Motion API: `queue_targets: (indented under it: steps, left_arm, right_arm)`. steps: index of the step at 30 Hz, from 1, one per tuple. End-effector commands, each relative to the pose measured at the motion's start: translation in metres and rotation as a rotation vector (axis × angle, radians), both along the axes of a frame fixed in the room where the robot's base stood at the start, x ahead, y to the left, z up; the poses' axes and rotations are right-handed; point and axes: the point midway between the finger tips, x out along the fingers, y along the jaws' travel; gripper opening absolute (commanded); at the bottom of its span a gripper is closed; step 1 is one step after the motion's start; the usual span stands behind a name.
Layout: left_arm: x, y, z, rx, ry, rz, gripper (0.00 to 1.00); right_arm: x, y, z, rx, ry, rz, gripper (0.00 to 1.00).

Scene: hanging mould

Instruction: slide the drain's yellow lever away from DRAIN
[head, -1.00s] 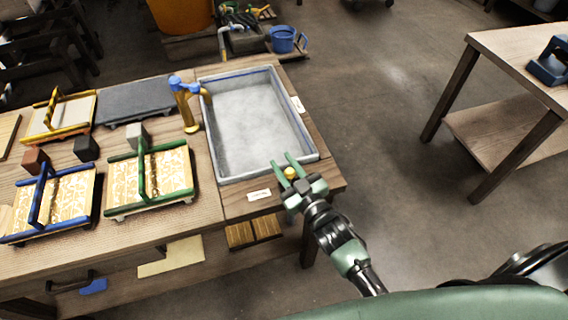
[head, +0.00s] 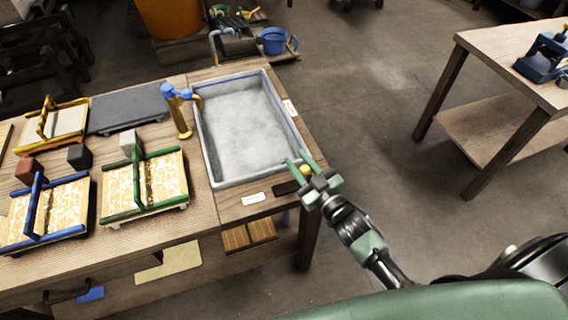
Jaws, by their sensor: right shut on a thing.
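The yellow lever (head: 305,169) is a small rounded knob at the front right corner of the grey basin (head: 207,160). My right gripper (head: 303,160) is shut on it, and its green fingers and dark body hide most of it. A dark slot plate (head: 287,187) lies on the wood left of the lever. A white label (head: 253,198) is on the wood left of that plate; its lettering is too small to read. The lever stands apart from this label, with the dark plate between them. My left gripper is out of view.
A blue and brass tap (head: 180,110) stands at the basin's left side. Another white label (head: 290,108) is on the right rim. Green (head: 137,180) and blue (head: 37,205) framed moulds lie on the bench to the left.

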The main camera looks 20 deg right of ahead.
Motion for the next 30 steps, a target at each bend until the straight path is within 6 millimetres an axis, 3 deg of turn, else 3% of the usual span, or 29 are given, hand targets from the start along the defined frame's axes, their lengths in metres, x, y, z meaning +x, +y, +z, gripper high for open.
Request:
queue_targets:
  steps: [9,10,12,23,30]
  left_arm:
    - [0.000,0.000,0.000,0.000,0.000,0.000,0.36]
    - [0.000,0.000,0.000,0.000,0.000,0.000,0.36]
    - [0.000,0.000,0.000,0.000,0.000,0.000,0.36]
    - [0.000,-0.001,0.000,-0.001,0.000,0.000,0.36]
    - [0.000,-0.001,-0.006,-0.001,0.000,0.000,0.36]
  right_arm:
    - [0.000,-0.007,-0.001,-0.001,0.003,-0.006,0.00]
    - [0.000,-0.007,-0.001,-0.001,0.003,-0.006,0.31]
    - [0.000,-0.007,-0.001,-0.001,0.003,-0.006,0.50]
    - [-0.003,-0.006,-0.001,0.001,0.002,-0.003,0.50]
    - [-0.038,-0.015,-0.004,0.001,0.005,-0.004,0.50]
